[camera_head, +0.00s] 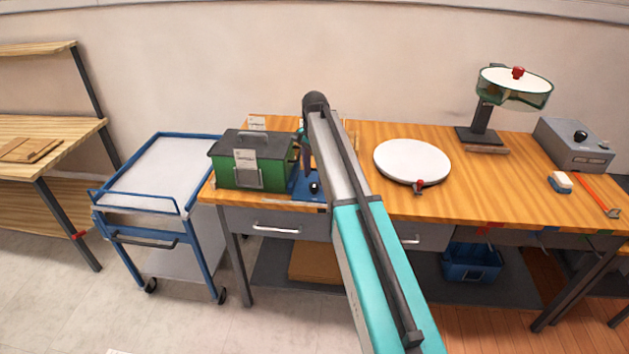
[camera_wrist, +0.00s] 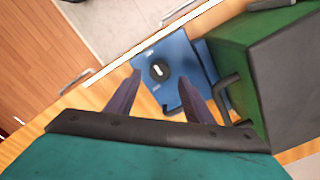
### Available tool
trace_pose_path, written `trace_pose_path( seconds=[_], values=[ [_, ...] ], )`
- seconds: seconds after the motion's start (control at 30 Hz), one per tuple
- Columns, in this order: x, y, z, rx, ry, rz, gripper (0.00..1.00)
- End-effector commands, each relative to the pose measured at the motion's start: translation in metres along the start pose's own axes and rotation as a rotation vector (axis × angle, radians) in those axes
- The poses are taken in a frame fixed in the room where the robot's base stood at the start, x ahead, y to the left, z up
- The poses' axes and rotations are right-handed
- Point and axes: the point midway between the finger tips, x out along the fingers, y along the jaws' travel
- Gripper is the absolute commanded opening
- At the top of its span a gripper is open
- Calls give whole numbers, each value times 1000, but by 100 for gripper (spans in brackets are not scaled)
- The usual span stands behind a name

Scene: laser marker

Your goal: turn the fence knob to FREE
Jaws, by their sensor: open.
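The fence knob (camera_wrist: 159,71) is a round black knob with a white pointer mark, on a blue plate (camera_wrist: 180,52). Small white marks on the plate near it are too small to read. My gripper (camera_wrist: 160,82) is open, its two dark fingers apart on either side of the knob in the wrist view, and nothing is between them. I cannot tell the height gap to the knob. In the head view the knob (camera_head: 314,187) shows at the bench's front edge, beside my arm, which hides part of the blue plate (camera_head: 299,188).
A green box with a dark lid and handle (camera_head: 250,160) stands close beside the blue plate. A white turntable (camera_head: 412,160) with a red clamp, a lamp-like stand (camera_head: 484,125) and a grey control box (camera_head: 575,145) are to the right. A blue cart (camera_head: 160,185) stands left.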

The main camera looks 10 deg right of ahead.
Motion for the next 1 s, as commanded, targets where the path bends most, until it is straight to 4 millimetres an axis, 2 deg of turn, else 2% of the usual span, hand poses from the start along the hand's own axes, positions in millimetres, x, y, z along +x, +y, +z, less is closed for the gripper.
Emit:
trace_pose_path(
  seconds=[0.6, 0.8, 1.0],
  values=[
    [-81, -2, -1, 1, 2, -2, 48],
    [-97, -1, -1, 1, 2, -2, 48],
    [-100, -1, -1, 1, 1, -1, 48]
  ],
)
